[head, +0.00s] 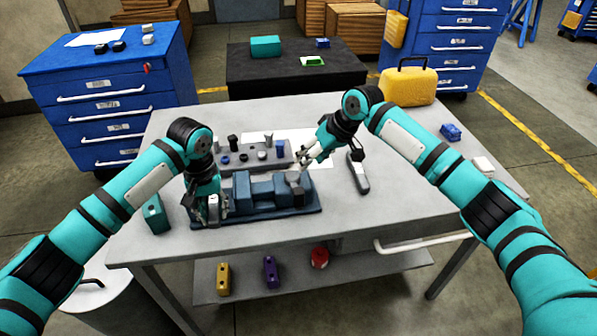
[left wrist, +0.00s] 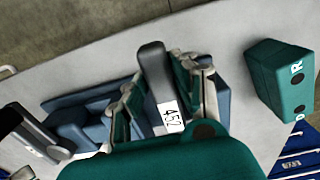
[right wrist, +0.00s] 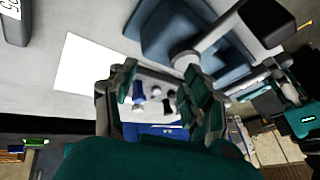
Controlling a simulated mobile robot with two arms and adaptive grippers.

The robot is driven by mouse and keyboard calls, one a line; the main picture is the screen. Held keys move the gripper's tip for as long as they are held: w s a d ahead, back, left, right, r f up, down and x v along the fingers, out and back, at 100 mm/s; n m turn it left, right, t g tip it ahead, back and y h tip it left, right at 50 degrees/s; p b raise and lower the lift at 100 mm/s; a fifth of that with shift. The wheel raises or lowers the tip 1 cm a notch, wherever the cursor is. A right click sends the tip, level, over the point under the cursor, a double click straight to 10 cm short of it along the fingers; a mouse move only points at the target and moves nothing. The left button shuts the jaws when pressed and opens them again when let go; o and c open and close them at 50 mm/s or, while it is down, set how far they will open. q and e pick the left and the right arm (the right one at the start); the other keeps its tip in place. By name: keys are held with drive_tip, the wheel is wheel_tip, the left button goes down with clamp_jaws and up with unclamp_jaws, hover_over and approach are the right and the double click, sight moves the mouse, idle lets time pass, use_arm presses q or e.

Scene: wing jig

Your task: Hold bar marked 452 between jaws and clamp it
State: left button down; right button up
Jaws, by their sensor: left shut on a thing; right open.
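The grey bar marked 452 (left wrist: 155,75) is held between the fingers of my left gripper (left wrist: 165,95), its white label facing the left wrist camera. In the head view my left gripper (head: 212,208) is low at the left end of the blue vise (head: 262,190), hiding most of the bar. I cannot tell whether the bar touches the jaws. The vise also shows in the left wrist view (left wrist: 75,125) and right wrist view (right wrist: 165,25). A grey lever (right wrist: 215,35) sits at its right end.
A grey tray (head: 235,160) with small parts stands behind the vise. Another dark bar (head: 358,173) lies to the right. A green block (head: 155,215) stands left of my left gripper. The table's right part is mostly clear, with a blue part (head: 451,132) near its edge.

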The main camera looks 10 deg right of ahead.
sight(299, 190)
drive_tip(key=s+a+r+n, duration=0.1)
drive_tip(key=a, duration=0.1)
drive_tip(key=s+a+r+n+g+h, duration=0.1)
drive_tip(key=s+a, duration=0.1)
drive_tip(key=s+a+r+n+g+h, duration=0.1)
drive_tip(key=a, duration=0.1)
drive_tip(key=shift+s+a+r, duration=0.1)
drive_tip(key=shift+s+r, duration=0.1)
drive_tip(key=shift+s, duration=0.2)
drive_tip(key=s+h, duration=0.1)
drive_tip(key=s+n+g, duration=0.1)
drive_tip(key=s, duration=0.1)
drive_tip(key=s+n+h, duration=0.1)
drive_tip(key=shift+s+d+r+h, duration=0.3)
drive_tip(key=shift+s+d+r, duration=0.1)
wheel_tip(299, 190, down, 5)
drive_tip(key=shift+f, duration=0.7)
